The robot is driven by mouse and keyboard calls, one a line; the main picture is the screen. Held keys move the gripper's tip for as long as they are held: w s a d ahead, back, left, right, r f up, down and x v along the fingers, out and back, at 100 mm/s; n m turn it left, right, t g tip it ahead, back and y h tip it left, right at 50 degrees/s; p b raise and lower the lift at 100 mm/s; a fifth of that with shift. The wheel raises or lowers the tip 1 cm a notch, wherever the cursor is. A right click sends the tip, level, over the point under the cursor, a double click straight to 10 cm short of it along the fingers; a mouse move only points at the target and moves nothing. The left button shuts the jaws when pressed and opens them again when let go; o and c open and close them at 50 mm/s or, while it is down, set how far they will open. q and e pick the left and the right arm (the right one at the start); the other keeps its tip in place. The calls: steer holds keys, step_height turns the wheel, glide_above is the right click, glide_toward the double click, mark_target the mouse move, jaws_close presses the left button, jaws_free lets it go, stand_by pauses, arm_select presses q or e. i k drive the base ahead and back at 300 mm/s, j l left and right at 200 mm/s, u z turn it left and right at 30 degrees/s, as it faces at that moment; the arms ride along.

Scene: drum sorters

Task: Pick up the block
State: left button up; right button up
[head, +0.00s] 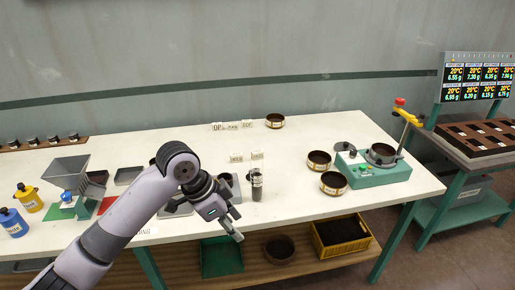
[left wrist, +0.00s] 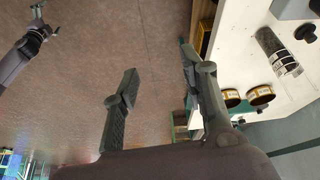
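I cannot tell for sure which thing is the block. Small white pieces with dark lettering stand on the white table: two near the middle (head: 236,158) (head: 257,155), and a few farther back (head: 218,127). My left gripper (head: 236,226) is over the table's front edge, in front of these pieces and apart from them. In the left wrist view its two fingers (left wrist: 158,65) are spread, with only floor between them. My right gripper (left wrist: 46,20) shows at the top left of that view, fingers apart and empty; it is outside the head view.
A clear cylinder with dark contents (head: 257,186) stands close behind my left gripper. Round sieves (head: 333,183) and a green machine (head: 375,168) stand to the right. A hopper (head: 66,172) and bottles (head: 29,198) are left. A yellow crate (head: 341,232) sits on the lower shelf.

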mark_target(259, 153)
steer(key=i, duration=1.6)
